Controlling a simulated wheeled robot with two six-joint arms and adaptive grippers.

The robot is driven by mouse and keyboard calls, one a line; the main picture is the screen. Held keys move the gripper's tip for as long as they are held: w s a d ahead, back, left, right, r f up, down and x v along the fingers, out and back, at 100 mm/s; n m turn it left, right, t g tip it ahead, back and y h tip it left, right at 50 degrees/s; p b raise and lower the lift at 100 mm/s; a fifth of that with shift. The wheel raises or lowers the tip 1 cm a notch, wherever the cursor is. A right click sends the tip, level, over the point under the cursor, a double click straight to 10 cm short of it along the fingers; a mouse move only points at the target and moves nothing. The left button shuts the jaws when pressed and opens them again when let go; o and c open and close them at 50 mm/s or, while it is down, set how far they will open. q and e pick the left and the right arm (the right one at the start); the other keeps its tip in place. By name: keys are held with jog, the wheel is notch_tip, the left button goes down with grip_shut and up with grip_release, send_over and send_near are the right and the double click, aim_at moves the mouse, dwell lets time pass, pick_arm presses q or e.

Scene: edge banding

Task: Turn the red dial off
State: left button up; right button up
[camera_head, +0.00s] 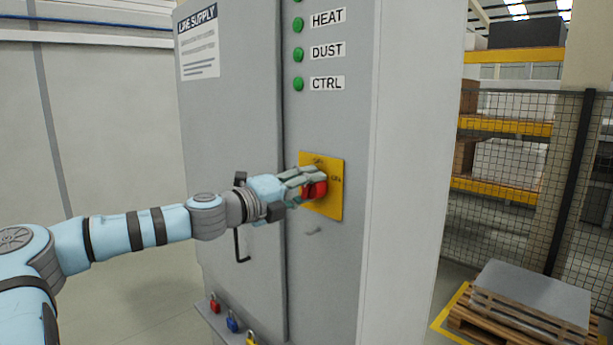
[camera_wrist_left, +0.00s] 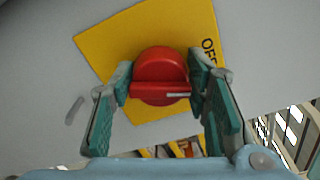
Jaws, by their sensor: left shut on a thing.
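The red dial (camera_head: 314,190) sits on a yellow plate (camera_head: 334,203) on the front of a grey cabinet. In the left wrist view the dial (camera_wrist_left: 160,66) is round with a raised grip bar and a pale mark at the bar's right end. The word OFF shows on the yellow plate (camera_wrist_left: 105,45) to the right of the dial. My left gripper (camera_head: 308,186) is at the dial. In the left wrist view its two teal fingers (camera_wrist_left: 160,88) are shut on the dial's grip bar, one on each side. My right gripper is out of view.
The grey cabinet (camera_head: 235,120) carries green lamps (camera_head: 298,54) and labels above the dial. Padlocks (camera_head: 232,325) hang on a ledge below. A mesh fence (camera_head: 507,180) and a pallet (camera_head: 520,310) with a grey sheet stand right. The floor left of the cabinet is clear.

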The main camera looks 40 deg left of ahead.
pick_arm(q)
jog(key=shift+a+r+n+p, duration=0.15)
jog(key=shift+n+p, duration=0.55)
jog(key=shift+n, duration=0.5)
jog(key=shift+n+p, duration=0.4)
jog(key=shift+n, duration=0.6)
jog(key=shift+f, duration=0.2)
jog(key=o, duration=1.2)
jog(key=shift+c, duration=0.2)
